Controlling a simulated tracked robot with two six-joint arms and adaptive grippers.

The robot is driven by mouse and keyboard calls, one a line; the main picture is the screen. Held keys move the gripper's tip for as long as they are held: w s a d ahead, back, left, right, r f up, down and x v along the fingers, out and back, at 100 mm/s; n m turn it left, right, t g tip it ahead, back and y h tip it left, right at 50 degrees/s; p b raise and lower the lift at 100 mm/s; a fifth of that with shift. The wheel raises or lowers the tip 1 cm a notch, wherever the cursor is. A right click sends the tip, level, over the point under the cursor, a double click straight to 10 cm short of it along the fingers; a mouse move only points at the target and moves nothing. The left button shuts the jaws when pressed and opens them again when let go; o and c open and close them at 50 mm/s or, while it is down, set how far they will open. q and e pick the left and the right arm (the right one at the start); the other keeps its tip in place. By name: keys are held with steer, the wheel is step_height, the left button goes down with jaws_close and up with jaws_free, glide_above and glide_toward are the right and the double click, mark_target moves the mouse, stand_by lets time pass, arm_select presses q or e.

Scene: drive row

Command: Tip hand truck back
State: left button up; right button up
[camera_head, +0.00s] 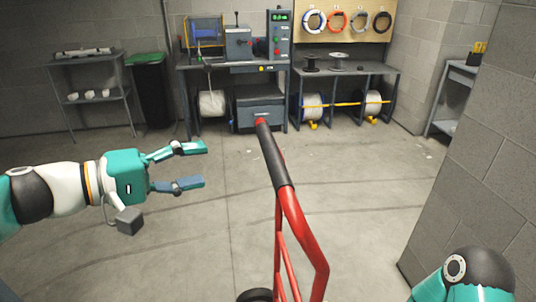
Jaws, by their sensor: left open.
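The red hand truck (290,214) stands in front of me, right of the middle of the view. Its handle has a black grip (274,158) with a red end pointing away from me. Part of a black wheel (256,295) shows at the bottom edge; the truck's lower part is cut off. My left gripper (204,166) is open and empty, to the left of the handle and apart from it. My right arm shows only as a teal and dark link at the bottom right; its gripper is out of view.
A block wall corner (470,170) stands close on the right. At the back are a workbench (230,63) with machines, a bench (345,70) with cable spools, a grey shelf (90,80) and a bin with a green lid (148,90). The concrete floor between is clear.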

mark_target(268, 154)
arm_select(q)
steer(key=p+x, duration=0.2)
steer(key=x, duration=1.4)
steer(key=shift+f, duration=0.15)
jaws_close()
steer(key=shift+a+f, duration=0.1)
steer(key=shift+a, duration=0.15)
steer(key=shift+d, duration=0.1)
